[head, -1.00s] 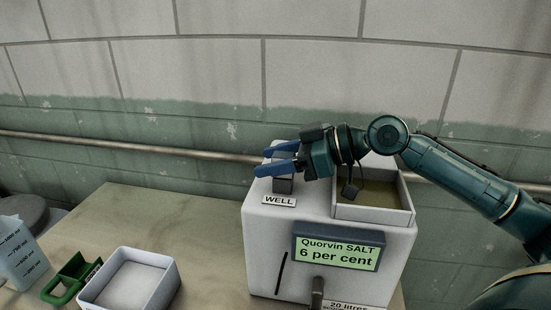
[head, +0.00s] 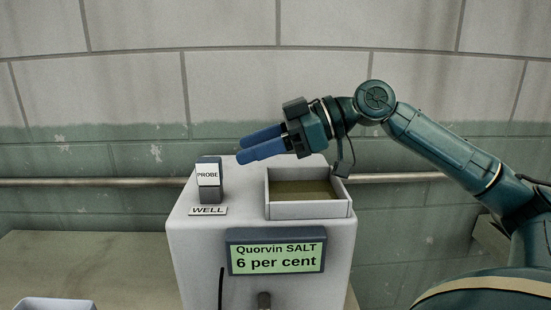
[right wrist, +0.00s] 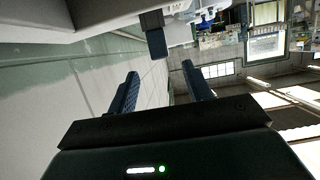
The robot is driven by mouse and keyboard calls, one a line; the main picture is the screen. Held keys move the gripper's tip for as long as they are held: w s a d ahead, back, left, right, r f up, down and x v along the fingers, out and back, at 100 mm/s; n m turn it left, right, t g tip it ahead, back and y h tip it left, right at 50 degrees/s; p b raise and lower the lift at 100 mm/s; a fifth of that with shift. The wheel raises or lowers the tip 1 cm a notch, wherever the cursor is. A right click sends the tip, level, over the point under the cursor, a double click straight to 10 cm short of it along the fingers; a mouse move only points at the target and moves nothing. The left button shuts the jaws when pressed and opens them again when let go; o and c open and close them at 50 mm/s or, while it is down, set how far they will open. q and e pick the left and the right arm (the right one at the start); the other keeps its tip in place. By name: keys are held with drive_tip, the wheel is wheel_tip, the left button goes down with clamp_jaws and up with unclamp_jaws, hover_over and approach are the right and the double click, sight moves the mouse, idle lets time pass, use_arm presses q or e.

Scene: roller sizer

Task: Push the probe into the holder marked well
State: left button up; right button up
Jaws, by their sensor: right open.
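The probe (head: 208,174), a block with a white PROBE label, stands upright in the dark holder (head: 209,194) behind the WELL sign (head: 207,211). The holder is on the left of the white machine's top. How deep the probe sits I cannot tell. My right gripper (head: 242,148) is open and empty, up and to the right of the probe, apart from it, with its blue fingers pointing left. Its two spread fingers (right wrist: 160,75) show in the right wrist view, with a dark block (right wrist: 156,38) beyond them. My left gripper is not in view.
The white machine (head: 196,260) has an open tray (head: 310,210) on its top right and a display (head: 277,257) reading "Quorvin SALT 6 per cent". A pale box (head: 55,303) shows at the bottom left. The table (head: 90,265) is clear beside the machine.

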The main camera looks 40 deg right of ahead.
drive_tip(key=shift+b+v, duration=0.55)
drive_tip(key=shift+v, duration=1.1)
